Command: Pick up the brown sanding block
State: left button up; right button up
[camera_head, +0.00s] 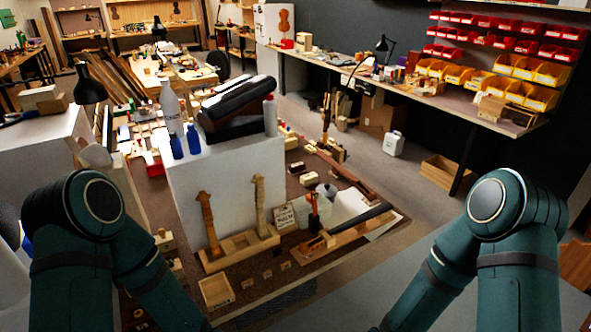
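I cannot single out the brown sanding block with certainty. Several small brown blocks (267,274) lie in a row near the front edge of the brown bench top (330,264), but they are too small to identify. Other small wooden blocks (165,241) lie at the left of the bench. My two arms show at the lower left and lower right, and both run out of the bottom of the picture. Neither gripper is in view, so what they hold cannot be seen.
A white box (222,180) with bottles and black cases stands on the bench. Two violin necks (208,225) stand in a wooden holder (240,250). An open wooden tray (216,291) is at the front. A long wooden piece (345,233) lies right. Grey floor is clear beyond the bench's right edge.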

aim_at(299, 167)
jog(key=i+l+z, duration=0.55)
jog(key=z, duration=0.15)
jog(key=i+l+z, duration=0.1)
jog(key=i+z, duration=0.25)
jog(key=i+l+z, duration=0.1)
jog(key=i+z, duration=0.15)
jog(key=z, duration=0.15)
jog(key=i+l+z, duration=0.1)
jog(key=i+z, duration=0.15)
jog(key=i, duration=0.4)
jog(key=i+z, duration=0.25)
jog(key=i, duration=0.45)
jog(key=i+u, duration=0.4)
jog(key=i, duration=0.2)
jog(key=i+l+u, duration=0.2)
jog(key=i+u, duration=0.15)
jog(key=i, duration=0.25)
jog(key=i+j+u, duration=0.1)
jog(key=u, duration=0.4)
jog(key=i+u, duration=0.3)
jog(key=u, duration=0.15)
jog(key=i+l+u, duration=0.1)
jog(key=u, duration=0.4)
jog(key=i+l, duration=0.05)
jog(key=i, duration=0.05)
